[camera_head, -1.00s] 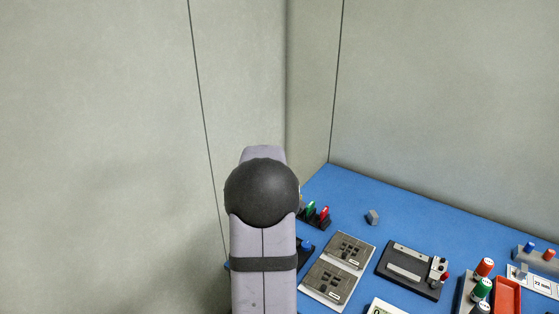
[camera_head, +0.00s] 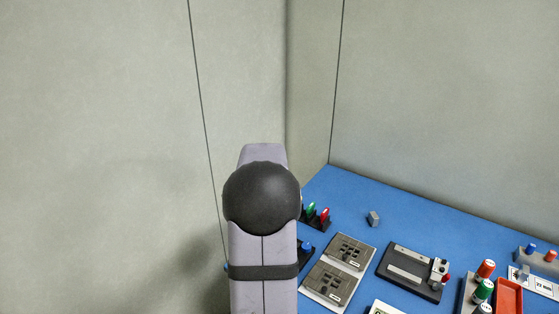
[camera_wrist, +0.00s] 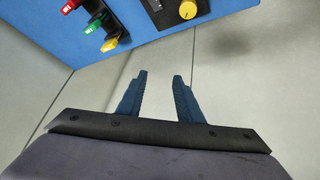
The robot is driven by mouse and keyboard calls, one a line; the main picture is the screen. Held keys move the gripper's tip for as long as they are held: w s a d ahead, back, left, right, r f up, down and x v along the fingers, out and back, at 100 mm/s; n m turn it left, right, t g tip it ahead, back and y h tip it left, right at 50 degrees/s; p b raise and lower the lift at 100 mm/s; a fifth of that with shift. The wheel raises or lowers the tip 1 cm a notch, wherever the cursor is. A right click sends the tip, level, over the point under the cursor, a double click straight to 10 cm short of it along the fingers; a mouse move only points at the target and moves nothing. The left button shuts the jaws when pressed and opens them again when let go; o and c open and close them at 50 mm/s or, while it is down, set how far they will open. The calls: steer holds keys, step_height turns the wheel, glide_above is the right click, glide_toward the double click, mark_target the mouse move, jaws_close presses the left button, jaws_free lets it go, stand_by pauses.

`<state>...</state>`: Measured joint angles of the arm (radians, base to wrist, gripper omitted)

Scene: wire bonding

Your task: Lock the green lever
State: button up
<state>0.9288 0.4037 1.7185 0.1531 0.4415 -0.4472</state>
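The green lever (camera_wrist: 92,27) sits between a red lever (camera_wrist: 70,6) and a yellow lever (camera_wrist: 109,44) on a black base at the upper left of the wrist view. In the head view, the green lever (camera_head: 311,208) stands beside the red lever (camera_head: 325,214), just right of my arm. My gripper (camera_wrist: 161,74) is open and empty, its two fingers apart. In the wrist view the fingertips are below and right of the levers, not touching them. In the head view my arm hides the gripper. I cannot tell whether the green lever is locked.
A black unit with a yellow knob (camera_wrist: 187,10) lies just beyond my fingertips in the wrist view. The blue table (camera_head: 400,216) holds a grey socket panel (camera_head: 338,268), a dark fixture (camera_head: 412,270), a red tray (camera_head: 508,295) and a small grey block (camera_head: 374,218). Plain walls stand behind.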

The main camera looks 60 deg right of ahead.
steer(key=d+r+m+t+h, duration=0.1)
steer(key=d+r+m+h, duration=0.6)
steer(key=d+r+m, duration=0.1)
steer(key=shift+d+m, duration=0.5)
steer(key=shift+m, duration=0.5)
